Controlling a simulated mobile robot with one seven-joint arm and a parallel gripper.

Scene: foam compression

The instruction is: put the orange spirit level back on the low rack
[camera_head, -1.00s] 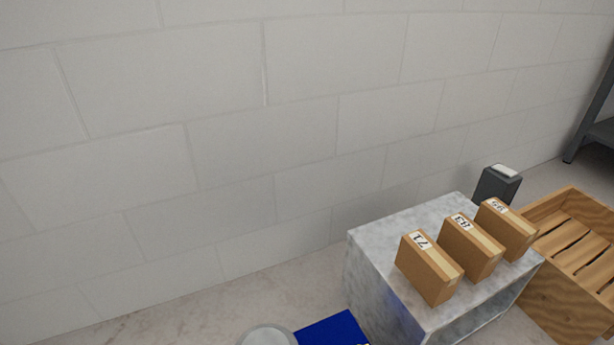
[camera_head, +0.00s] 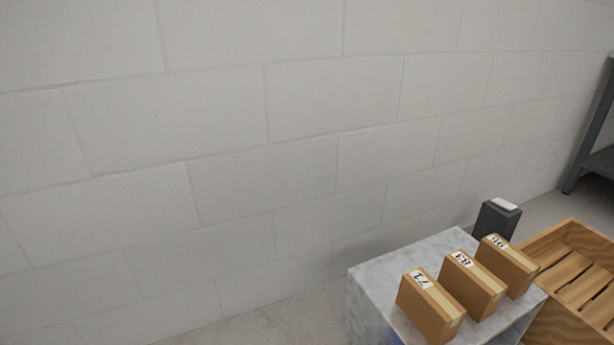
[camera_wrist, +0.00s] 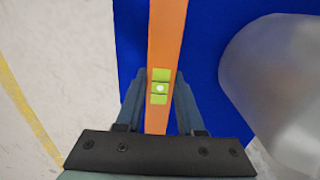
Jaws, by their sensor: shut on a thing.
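The orange spirit level (camera_wrist: 165,38) shows in the wrist view as a long bar with a green vial window at its middle. My gripper (camera_wrist: 160,100) is shut on it, with one dark finger on each side of the bar near the vial. The level runs up out of the top of the wrist view, and its lower end is hidden by my gripper's body. Behind it is a flat blue surface (camera_wrist: 215,25). I cannot tell whether the level touches that surface. The head view shows neither my gripper nor the level. I cannot make out the low rack for certain.
A grey marble-look stand (camera_head: 372,281) bears three numbered cardboard boxes (camera_head: 460,287). A slatted wooden crate (camera_head: 570,327) and a dark grey block (camera_head: 497,221) stand beside it. A pale rounded body (camera_wrist: 275,85) is close right of my gripper. A block wall (camera_head: 250,150) stands behind.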

